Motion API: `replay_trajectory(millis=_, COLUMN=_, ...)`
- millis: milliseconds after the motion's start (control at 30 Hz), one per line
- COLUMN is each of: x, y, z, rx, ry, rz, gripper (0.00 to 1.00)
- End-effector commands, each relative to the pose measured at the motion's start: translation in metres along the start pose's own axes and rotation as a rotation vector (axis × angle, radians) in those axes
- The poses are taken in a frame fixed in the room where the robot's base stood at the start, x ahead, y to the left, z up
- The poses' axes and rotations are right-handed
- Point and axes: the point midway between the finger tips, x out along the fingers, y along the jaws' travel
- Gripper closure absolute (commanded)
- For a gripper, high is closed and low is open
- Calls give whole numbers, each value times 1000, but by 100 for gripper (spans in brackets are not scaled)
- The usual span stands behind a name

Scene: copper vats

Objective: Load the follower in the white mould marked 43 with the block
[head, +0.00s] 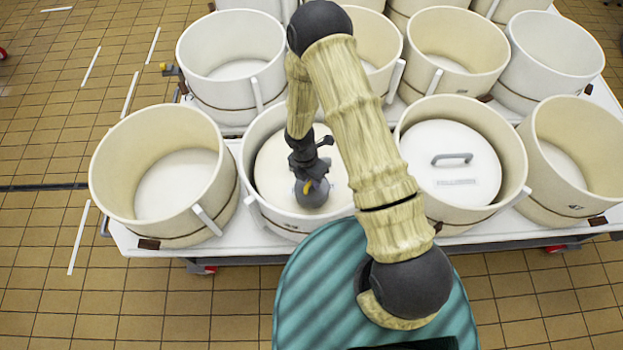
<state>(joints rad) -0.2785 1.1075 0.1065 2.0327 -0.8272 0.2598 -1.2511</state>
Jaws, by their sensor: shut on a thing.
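My gripper (308,180) points down inside a white mould (252,207) in the front row, left of centre. The block is over the front right part of a pale round follower (277,165) lying in this mould. I cannot tell whether the block touches the follower. Faint lettering on the follower is partly hidden by the block. My arm hides the mould's right side. No number 43 is readable on any mould.
A second follower (449,175) with a grey handle lies in the mould (513,165) to the right. Empty moulds stand at front left (103,190) and behind. The tiled floor (40,235) at left is mostly clear.

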Motion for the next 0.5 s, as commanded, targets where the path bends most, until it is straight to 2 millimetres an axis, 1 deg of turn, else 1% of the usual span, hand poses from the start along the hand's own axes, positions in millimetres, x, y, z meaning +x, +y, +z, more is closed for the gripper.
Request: replay_trajectory(millis=500, x=3, y=2, z=-1, rx=-4, ry=-2, rz=1, gripper=100)
